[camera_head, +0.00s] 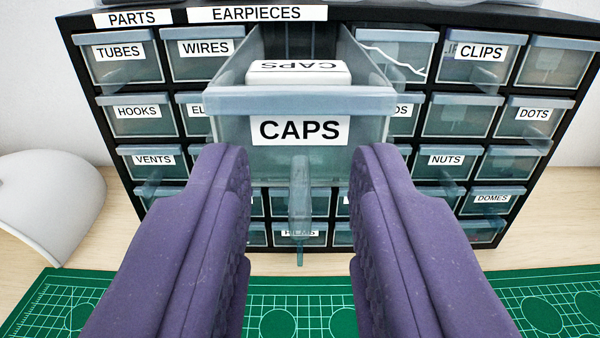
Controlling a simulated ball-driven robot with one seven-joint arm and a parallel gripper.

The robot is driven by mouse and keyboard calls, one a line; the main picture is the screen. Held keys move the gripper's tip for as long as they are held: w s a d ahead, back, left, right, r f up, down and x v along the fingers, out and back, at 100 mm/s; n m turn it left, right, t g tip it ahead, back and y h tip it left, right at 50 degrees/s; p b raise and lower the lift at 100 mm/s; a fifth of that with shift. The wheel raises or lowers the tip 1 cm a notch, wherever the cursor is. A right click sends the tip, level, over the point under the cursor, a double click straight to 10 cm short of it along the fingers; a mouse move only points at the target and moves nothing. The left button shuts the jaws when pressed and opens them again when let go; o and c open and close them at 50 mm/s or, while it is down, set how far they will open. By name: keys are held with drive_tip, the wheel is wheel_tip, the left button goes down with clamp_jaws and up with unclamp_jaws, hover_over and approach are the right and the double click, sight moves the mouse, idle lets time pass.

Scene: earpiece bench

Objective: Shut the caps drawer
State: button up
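The caps drawer (230,130) is a translucent grey-blue drawer with a "CAPS" label on its front. It is pulled well out of the top row of the black cabinet (340,15). A white box (298,72) marked "CAPS" lies inside it. A narrow translucent handle (300,195) hangs from the drawer front. My gripper (300,175) is open, its two purple fingers apart on either side of the handle. Their tips overlap the lower corners of the drawer front in the picture; I cannot tell whether they touch it. Nothing is held between them.
Several other labelled drawers surround it, among them WIRES (205,60) and CLIPS (482,60), and look shut. A green cutting mat (300,300) lies on the wooden bench before the cabinet. A white curved object (50,200) stands at left.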

clamp_jaws()
idle(1.4)
